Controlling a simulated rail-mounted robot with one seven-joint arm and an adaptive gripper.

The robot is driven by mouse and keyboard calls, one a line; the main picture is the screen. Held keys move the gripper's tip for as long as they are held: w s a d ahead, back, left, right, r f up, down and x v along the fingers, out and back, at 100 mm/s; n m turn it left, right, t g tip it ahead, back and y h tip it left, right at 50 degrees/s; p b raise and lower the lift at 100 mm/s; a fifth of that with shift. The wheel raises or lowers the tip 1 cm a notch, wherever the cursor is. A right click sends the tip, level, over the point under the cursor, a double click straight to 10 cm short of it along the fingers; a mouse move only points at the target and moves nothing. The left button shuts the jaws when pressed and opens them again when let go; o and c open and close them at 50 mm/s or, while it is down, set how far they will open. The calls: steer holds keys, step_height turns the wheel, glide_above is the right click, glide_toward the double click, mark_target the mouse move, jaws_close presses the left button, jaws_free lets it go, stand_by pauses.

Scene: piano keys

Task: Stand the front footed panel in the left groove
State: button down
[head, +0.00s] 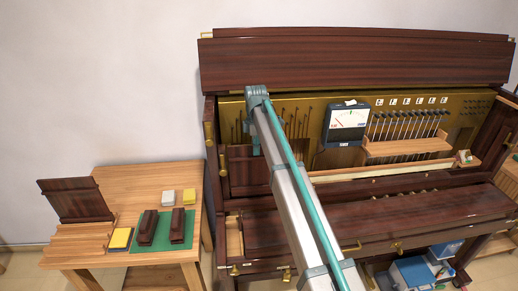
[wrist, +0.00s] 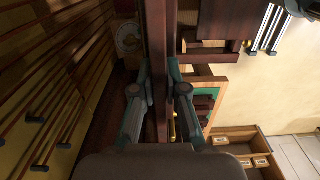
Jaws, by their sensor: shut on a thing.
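My gripper (wrist: 160,88) is shut on a dark reddish-brown panel (wrist: 157,28), seen nearly edge-on between the two fingers in the wrist view. In the head view a dark panel (head: 240,168) stands at the left inside of the open piano, below my wrist; my arm partly covers it, and its feet are not clear. Another dark panel (head: 77,201) stands tilted on the light wooden grooved stand (head: 80,243) on the side table. Individual grooves are hard to tell apart. Whether the held panel touches the piano cannot be told.
The side table (head: 150,178) holds a green mat (head: 160,245) with two dark blocks (head: 148,227), a yellow-topped block (head: 120,238) and two small pads (head: 168,197). The open piano (head: 355,55) has a dial meter (head: 346,119) and a rack of tools (head: 408,124).

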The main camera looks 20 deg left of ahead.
mark_target(256, 157)
steer(key=shift+f+b, duration=0.4)
steer(key=shift+f, duration=1.8)
stand_by(0.5)
steer(key=c, duration=1.1)
jaws_free()
steer(key=shift+c, duration=0.2)
step_height(256, 157, up, 12)
